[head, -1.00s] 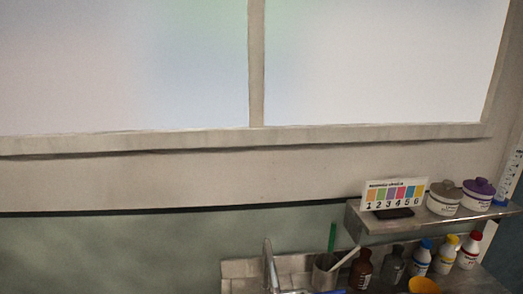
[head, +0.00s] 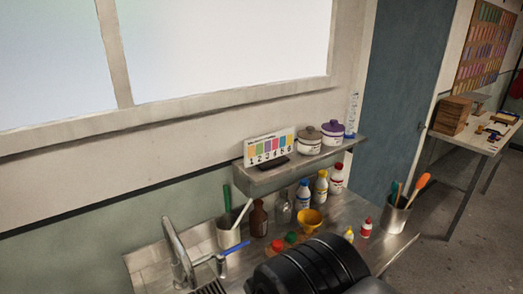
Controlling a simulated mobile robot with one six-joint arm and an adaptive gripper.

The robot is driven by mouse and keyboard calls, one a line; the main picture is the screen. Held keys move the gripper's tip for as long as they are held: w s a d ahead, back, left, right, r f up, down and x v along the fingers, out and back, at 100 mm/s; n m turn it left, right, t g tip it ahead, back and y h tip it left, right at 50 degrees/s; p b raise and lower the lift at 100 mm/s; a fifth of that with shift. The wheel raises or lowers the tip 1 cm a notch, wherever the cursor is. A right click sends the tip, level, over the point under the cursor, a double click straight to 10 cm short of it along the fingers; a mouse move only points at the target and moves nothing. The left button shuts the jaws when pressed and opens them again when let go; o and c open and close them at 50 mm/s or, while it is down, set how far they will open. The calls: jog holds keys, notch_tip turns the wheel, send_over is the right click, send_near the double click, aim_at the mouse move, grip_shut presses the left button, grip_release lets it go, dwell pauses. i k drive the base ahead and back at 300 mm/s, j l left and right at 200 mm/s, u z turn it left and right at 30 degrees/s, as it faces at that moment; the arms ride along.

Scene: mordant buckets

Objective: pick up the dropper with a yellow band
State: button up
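In the head view, a small white bottle with a yellow top (head: 349,235) stands on the steel counter, right of the yellow bowl. It may be the dropper with the yellow band, but it is too small to tell. A similar small bottle with a red top (head: 366,228) stands just right of it. Small red (head: 277,245) and green (head: 291,238) tops show left of the bowl, their lower parts hidden behind a black part that seems to be my arm. My gripper is not visible.
The steel counter (head: 392,243) holds a yellow bowl (head: 310,221), a brown bottle (head: 258,219), larger bottles with blue (head: 302,196), yellow (head: 321,186) and red (head: 337,179) caps, and two tool cups. A tap (head: 179,250) stands left. A shelf (head: 262,183) overhangs the back.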

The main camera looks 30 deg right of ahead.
aim_at(348, 234)
jog(key=l+z, duration=0.35)
jog(key=l, duration=0.45)
jog(key=z, duration=0.9)
jog(key=i+j, duration=0.05)
